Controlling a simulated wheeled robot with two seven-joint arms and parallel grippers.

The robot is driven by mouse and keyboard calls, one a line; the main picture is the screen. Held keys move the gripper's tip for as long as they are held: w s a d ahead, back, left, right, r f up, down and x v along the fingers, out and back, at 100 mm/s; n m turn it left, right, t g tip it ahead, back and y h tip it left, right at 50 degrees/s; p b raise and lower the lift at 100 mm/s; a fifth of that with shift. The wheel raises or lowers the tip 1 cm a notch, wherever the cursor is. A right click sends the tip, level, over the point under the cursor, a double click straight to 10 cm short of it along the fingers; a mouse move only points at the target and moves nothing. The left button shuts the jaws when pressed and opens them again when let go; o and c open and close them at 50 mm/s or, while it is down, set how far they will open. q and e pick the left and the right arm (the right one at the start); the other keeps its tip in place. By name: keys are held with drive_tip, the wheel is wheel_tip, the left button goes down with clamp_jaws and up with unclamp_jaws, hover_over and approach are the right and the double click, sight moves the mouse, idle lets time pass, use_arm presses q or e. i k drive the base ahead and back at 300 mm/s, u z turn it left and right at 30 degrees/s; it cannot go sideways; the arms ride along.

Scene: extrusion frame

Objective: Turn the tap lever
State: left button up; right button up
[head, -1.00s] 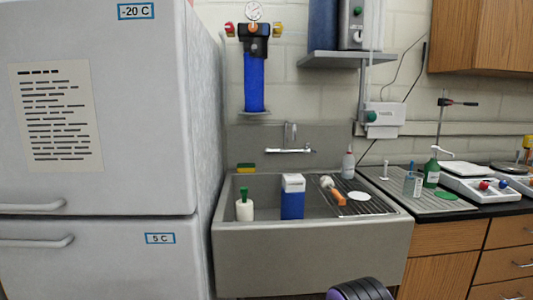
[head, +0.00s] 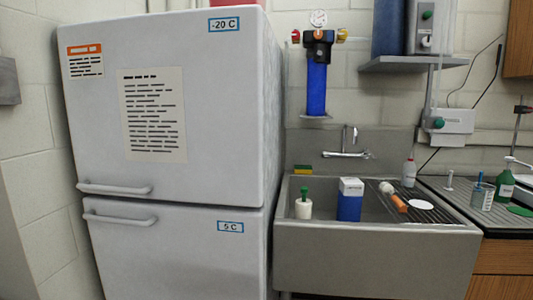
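The tap (head: 347,142) is a chrome fixture on the sink's back panel, with an upright spout and a horizontal bar. Its lever is too small to tell apart clearly from the rest of the fixture. The sink (head: 375,245) is grey metal and stands below it, right of the fridge. Neither of my grippers is in view.
The large white fridge (head: 240,150) stands left of the sink. In or on the sink are a blue-and-white carton (head: 349,205), a white bottle with green top (head: 303,208), a sponge (head: 302,169) and an orange-handled brush (head: 398,202). A blue filter (head: 316,88) hangs above. A dark counter adjoins right.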

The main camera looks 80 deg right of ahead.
sight(365, 149)
drive_tip(key=u, duration=0.35)
drive_tip(key=k, duration=1.8)
drive_tip(key=z, duration=2.2)
